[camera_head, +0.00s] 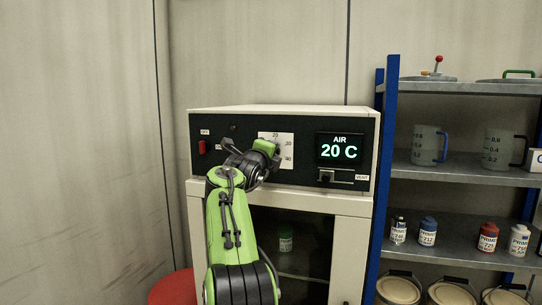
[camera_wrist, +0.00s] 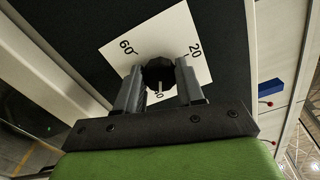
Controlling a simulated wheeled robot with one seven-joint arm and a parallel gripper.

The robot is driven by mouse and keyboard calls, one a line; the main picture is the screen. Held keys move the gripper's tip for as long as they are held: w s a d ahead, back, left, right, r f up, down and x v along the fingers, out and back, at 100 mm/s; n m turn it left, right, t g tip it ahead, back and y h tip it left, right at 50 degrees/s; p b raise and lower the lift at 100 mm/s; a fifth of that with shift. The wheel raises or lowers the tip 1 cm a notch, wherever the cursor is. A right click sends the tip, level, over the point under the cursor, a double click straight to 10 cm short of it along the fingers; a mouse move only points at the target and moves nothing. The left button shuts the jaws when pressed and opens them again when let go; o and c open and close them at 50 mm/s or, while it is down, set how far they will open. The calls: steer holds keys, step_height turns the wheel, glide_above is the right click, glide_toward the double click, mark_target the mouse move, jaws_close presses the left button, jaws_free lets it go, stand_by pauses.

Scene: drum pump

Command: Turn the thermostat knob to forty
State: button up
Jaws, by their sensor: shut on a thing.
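The thermostat knob (camera_wrist: 158,70) is black and sits on a white dial plate (camera_wrist: 177,32) in the wrist view. My gripper (camera_wrist: 159,76) has one finger on each side of the knob and is shut on it. The plate shows 60 at the left and 20 at the right; a number below the knob is partly hidden. A pale mark shows at the knob's lower edge, but its exact reading is unclear. In the head view my gripper (camera_head: 269,150) covers the knob, and the plate (camera_head: 287,139) shows around it. The display (camera_head: 339,148) reads AIR 20 C.
The knob is on the dark front panel of a pale cabinet (camera_head: 277,111). A red switch (camera_head: 202,147) is left of the dial, and a vent slider (camera_head: 326,176) is below the display. A blue-framed shelf (camera_head: 390,120) with jugs and bottles stands close at the right.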

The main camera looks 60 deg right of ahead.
steer(key=shift+m, duration=0.3)
steer(key=o, duration=1)
steer(key=shift+o, duration=0.2)
steer(key=s+a+b, duration=0.2)
steer(key=a+b, duration=0.4)
steer(key=a, duration=0.9)
steer(key=shift+s+a, duration=0.25)
